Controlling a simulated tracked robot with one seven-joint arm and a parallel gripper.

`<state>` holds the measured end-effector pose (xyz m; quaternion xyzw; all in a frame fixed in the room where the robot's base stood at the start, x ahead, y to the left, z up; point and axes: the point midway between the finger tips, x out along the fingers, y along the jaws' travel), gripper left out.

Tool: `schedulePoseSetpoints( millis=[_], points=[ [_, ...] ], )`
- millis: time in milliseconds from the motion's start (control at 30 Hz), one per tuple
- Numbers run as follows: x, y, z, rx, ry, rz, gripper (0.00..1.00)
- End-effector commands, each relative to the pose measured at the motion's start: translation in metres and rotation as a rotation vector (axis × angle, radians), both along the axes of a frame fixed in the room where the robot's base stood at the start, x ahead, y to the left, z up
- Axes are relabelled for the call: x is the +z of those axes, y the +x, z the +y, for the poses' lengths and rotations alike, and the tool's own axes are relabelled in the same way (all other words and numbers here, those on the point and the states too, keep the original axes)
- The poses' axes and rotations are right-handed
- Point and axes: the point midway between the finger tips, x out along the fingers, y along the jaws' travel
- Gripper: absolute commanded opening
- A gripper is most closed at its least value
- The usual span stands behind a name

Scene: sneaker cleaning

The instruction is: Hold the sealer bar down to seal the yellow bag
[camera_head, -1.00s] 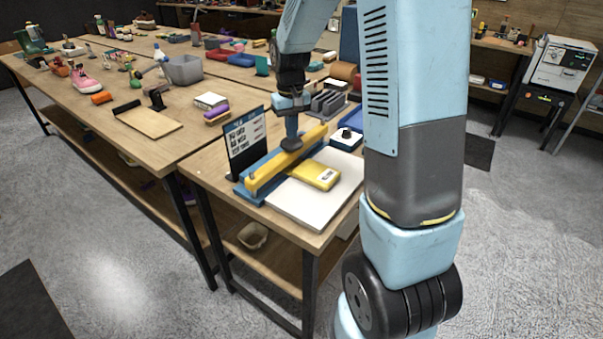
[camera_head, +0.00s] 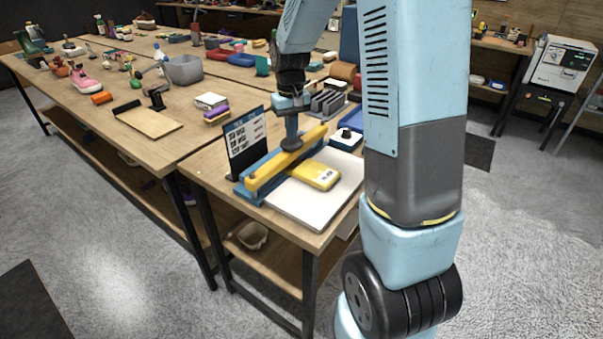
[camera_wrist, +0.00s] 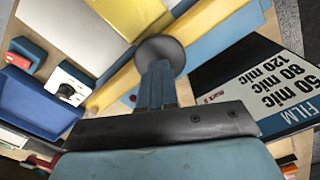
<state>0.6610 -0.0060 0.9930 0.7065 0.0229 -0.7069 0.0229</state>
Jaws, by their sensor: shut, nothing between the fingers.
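The sealer has a long yellow bar (camera_head: 268,172) over a blue base (camera_head: 250,194) near the front of the table. The yellow bag (camera_head: 317,175) lies on the white board beside the bar, with one end against the sealer. My gripper (camera_head: 291,146) points down and is shut, its dark round end on top of the yellow bar. In the wrist view my gripper (camera_wrist: 160,58) also meets the yellow bar (camera_wrist: 215,30), and the bag (camera_wrist: 130,14) shows at the top. The contact under the round end is hidden.
A dark sign (camera_head: 245,142) with film thicknesses stands just left of the sealer. The white board (camera_head: 310,205) reaches the table's front edge. A blue box with a white top (camera_head: 346,138) and grey slotted holders (camera_head: 326,104) stand behind.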

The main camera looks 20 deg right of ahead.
Motion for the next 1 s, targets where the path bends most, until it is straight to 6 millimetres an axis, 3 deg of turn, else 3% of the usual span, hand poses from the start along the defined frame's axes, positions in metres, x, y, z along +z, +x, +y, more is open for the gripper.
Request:
schedulePoseSetpoints(
  millis=[1000],
  points=[
    [-0.0086, 0.0001, 0.0003, 0.000, 0.000, 0.000, 0.00]
  ],
)
